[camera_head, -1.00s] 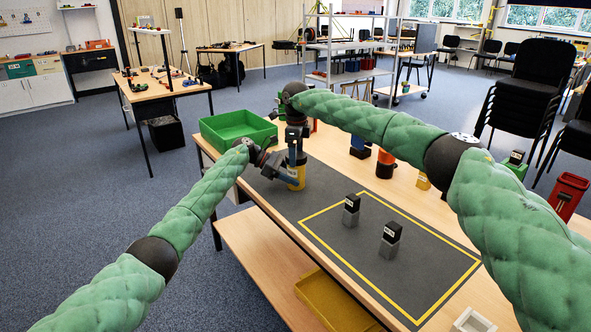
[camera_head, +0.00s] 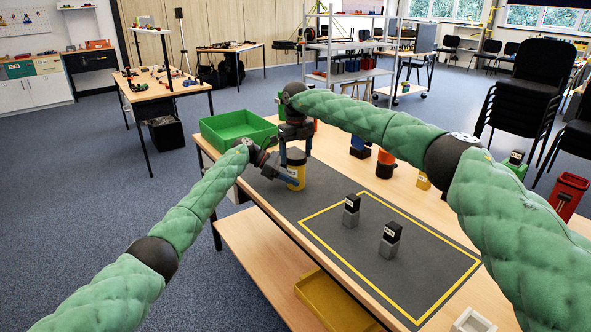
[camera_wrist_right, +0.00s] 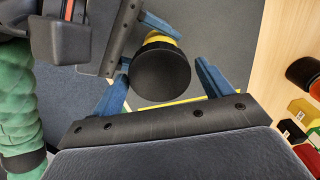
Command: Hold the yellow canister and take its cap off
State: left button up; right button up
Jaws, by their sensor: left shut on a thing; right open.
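The yellow canister (camera_head: 298,172) stands upright on the dark mat at the far left of the table. Its dark round cap (camera_wrist_right: 161,72) sits on top, with a thin yellow edge beyond it in the right wrist view. My left gripper (camera_head: 292,181) is shut on the canister's body from the left. My right gripper (camera_head: 296,150) points down from above, open, with one blue finger on each side of the cap. In the right wrist view a gap shows between the cap and the right-hand finger. Whether the cap is loosened cannot be seen.
A green bin (camera_head: 238,128) stands just behind on the left. Two grey blocks with black tops (camera_head: 351,210) stand at the yellow-outlined area (camera_head: 420,262). Orange and black (camera_head: 386,164) and blue (camera_head: 360,147) items stand along the back edge. The outlined area is otherwise clear.

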jog(key=m, duration=0.4)
dwell(0.3)
jog(key=c, duration=0.8)
jog(key=n, duration=0.5)
jog(key=shift+n, duration=0.4)
jog(key=n, duration=0.6)
jog(key=shift+n, duration=0.4)
jog(key=o, duration=0.8)
